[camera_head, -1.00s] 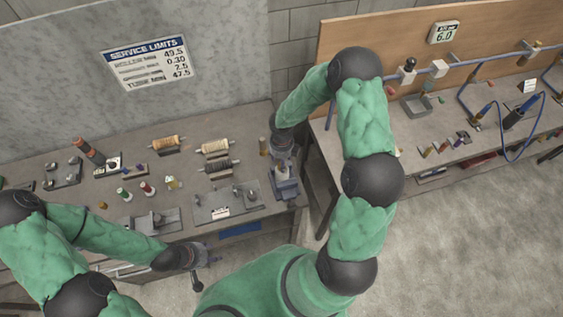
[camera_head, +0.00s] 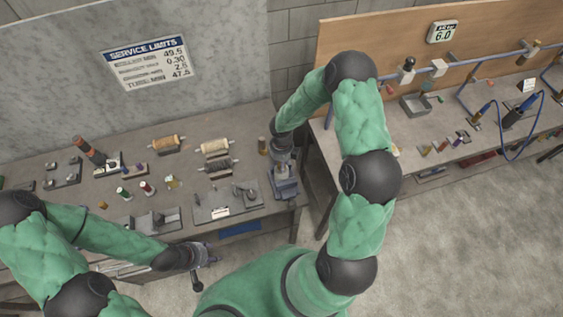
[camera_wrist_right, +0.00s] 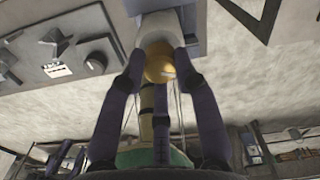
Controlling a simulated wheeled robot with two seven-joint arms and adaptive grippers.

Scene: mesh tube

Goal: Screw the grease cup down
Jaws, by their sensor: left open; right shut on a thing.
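The grease cup (camera_wrist_right: 160,62) shows in the right wrist view as a round brass-coloured piece between the fingertips of my right gripper (camera_wrist_right: 159,68). It sits at the end of a pale grey fitting (camera_wrist_right: 158,28). My right gripper is shut on the cup. In the head view my right gripper (camera_head: 283,165) points down at the grey block (camera_head: 286,188) at the bench's right end, and hides the cup there. My left gripper (camera_head: 208,255) is open and empty by the bench's front edge, away from the cup.
The left bench (camera_head: 105,206) holds several spools and small parts. A grey plate with fittings (camera_head: 228,203) lies left of the block. A second bench (camera_head: 420,160) with a blue cable stands at the right, and open floor (camera_head: 460,240) lies in front of it.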

